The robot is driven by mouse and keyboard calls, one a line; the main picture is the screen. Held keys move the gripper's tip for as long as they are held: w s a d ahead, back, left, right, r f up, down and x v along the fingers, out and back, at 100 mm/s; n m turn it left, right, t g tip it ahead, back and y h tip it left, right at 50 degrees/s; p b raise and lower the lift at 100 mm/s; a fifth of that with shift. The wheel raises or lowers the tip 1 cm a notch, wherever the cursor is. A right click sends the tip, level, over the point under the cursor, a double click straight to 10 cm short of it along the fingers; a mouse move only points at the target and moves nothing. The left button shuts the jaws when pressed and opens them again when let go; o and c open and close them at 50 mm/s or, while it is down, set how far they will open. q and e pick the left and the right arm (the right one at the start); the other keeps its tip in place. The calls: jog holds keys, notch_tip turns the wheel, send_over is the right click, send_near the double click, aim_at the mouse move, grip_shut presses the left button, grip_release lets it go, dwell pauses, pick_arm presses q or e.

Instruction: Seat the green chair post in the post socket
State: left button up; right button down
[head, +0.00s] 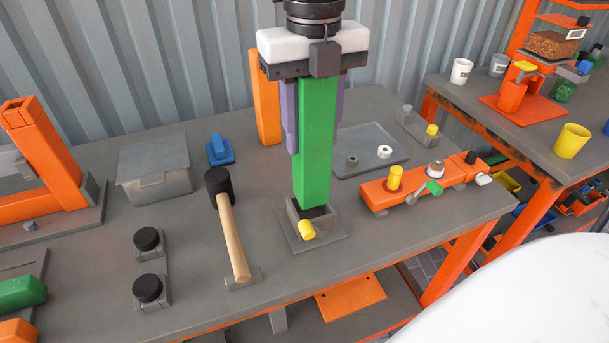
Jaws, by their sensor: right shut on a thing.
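The green chair post (315,175) stands roughly upright in the middle of the head view. My right gripper (313,135) is shut on it, with a purple-grey finger on either side. The post's lower end is over or just inside the mouth of the grey post socket (293,218). A dark area shows between the green and the socket's rim; I cannot tell how deep the post sits. A yellow peg (306,230) sticks out at the socket's front. My left gripper is not in view.
A mallet (234,235) lies left of the socket, with two black knobs (147,239) farther left. An orange post (264,100) stands behind. An orange beam (415,188) with a yellow plug and a grey tray (365,137) are at right.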

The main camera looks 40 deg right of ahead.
aim_at(314, 97)
notch_tip(314, 97, down, 6)
jog(key=shift+s+r, duration=0.1)
jog(key=shift+f, duration=0.6)
jog(key=c, duration=1.1)
grip_release()
notch_tip(314, 97, up, 12)
jog(key=shift+r, duration=0.2)
